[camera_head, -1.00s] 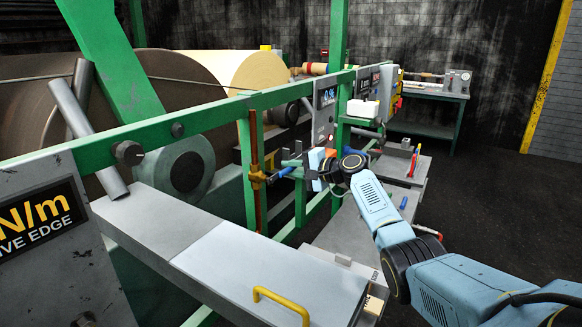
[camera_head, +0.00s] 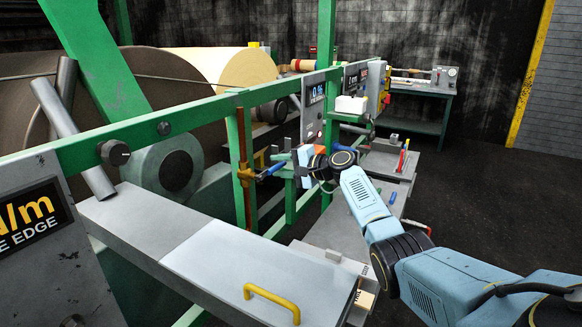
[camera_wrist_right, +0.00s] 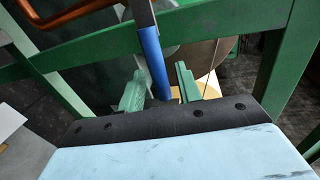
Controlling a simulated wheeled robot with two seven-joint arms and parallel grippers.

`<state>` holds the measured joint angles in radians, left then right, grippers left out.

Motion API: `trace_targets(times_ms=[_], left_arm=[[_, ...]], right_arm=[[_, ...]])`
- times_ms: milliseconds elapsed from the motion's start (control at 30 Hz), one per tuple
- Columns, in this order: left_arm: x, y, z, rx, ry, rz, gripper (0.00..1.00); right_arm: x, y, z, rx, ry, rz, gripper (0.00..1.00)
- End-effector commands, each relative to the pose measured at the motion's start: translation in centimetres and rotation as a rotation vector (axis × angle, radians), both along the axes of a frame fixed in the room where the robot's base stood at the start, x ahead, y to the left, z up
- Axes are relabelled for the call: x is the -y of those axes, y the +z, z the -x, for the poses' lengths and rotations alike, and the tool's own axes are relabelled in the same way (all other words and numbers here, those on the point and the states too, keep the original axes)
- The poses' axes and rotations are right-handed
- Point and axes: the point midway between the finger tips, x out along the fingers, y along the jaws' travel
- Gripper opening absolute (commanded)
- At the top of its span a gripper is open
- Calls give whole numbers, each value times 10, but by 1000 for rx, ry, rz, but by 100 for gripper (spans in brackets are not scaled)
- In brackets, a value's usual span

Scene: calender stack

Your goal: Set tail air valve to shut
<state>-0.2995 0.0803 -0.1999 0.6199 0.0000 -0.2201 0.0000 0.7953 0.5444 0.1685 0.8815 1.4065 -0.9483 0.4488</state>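The tail air valve (camera_head: 246,174) is a brass-coloured fitting on a copper-coloured upright pipe beside a green post. Its blue lever handle (camera_head: 270,171) sticks out to the right, tilted slightly upward, toward my right gripper (camera_head: 284,165). In the right wrist view the blue handle (camera_wrist_right: 152,62) runs down between the two green fingers of the right gripper (camera_wrist_right: 159,88). The fingers are apart, with a gap on each side of the handle; I cannot tell whether they touch it. My left gripper is not in view.
A green rail (camera_head: 180,122) crosses above the valve, and green posts stand close by. A grey cover with a yellow handle (camera_head: 272,303) lies in front. A control panel (camera_head: 314,106) and a shelf with a white box (camera_head: 351,105) stand behind. Dark floor at right is clear.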

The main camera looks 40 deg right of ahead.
Motion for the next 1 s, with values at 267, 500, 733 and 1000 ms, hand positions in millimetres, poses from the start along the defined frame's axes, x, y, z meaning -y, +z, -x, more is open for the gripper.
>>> trace_targets(times_ms=[267, 500, 733, 1000], left_arm=[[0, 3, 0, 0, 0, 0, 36], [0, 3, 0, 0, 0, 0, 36], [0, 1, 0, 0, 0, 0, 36], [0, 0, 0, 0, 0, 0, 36]], right_arm=[[14, 6, 30, -2, -1, 4, 34], [32, 15, 76, -2, -1, 6, 34], [46, 22, 110, -4, 0, 2, 34], [50, 25, 120, -2, 1, 0, 34]])
